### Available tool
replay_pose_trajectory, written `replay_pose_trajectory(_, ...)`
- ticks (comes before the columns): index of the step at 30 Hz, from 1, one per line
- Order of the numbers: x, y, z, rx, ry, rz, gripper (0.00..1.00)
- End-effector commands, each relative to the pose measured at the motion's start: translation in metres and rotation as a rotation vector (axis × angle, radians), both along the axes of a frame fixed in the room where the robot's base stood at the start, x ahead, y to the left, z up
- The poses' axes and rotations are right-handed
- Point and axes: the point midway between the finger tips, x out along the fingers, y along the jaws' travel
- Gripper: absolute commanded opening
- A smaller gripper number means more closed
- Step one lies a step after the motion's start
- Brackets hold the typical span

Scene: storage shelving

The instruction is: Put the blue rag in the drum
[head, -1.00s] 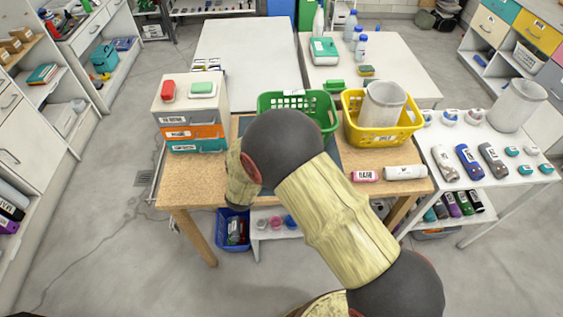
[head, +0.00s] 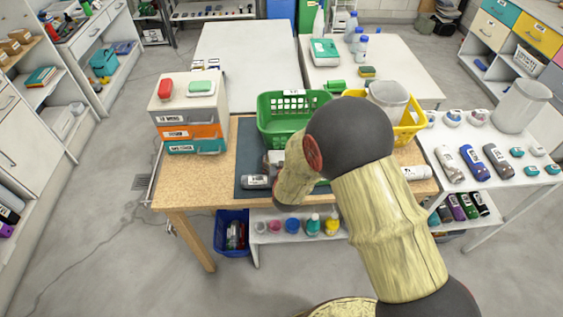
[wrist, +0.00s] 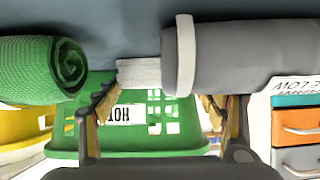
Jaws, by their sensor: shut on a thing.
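My gripper (wrist: 160,98) shows its two fingers in the wrist view, which is upside down. The roll also shows on the dark mat (head: 256,181) in the head view. A green roll (wrist: 40,68) lies beside the left finger, apart from the grey one. A dark blue roll (head: 471,159), perhaps the rag, lies on the right table. A grey drum (head: 388,93) stands in the yellow basket, partly behind my arm.
A green basket (head: 285,128) stands at the table's back, close beyond my gripper. A small drawer unit (head: 188,118) is on the left. The yellow basket (head: 412,125) is partly behind my arm. A second grey bin (head: 519,106) stands on the right table. Bare wood (head: 190,190) is free at left.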

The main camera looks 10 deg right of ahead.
Motion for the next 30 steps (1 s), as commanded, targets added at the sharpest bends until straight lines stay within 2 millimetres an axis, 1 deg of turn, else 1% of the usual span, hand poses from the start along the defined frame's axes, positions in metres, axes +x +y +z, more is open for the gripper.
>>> replay_pose_trajectory(7, 0.0009, 0.0005, 0.0008, 0.001, -0.003, 0.000, 0.46)
replay_pose_trajectory(11, 0.0008, 0.0006, -0.0031, 0.001, -0.003, 0.000, 0.46)
replay_pose_trajectory(12, 0.0008, 0.0005, -0.0026, 0.000, -0.002, 0.000, 0.73)
replay_pose_trajectory(21, 0.0008, 0.0006, -0.0020, 0.001, -0.003, 0.000, 0.89)
replay_pose_trajectory(30, 0.0009, 0.0006, -0.0015, 0.001, -0.003, 0.000, 0.89)
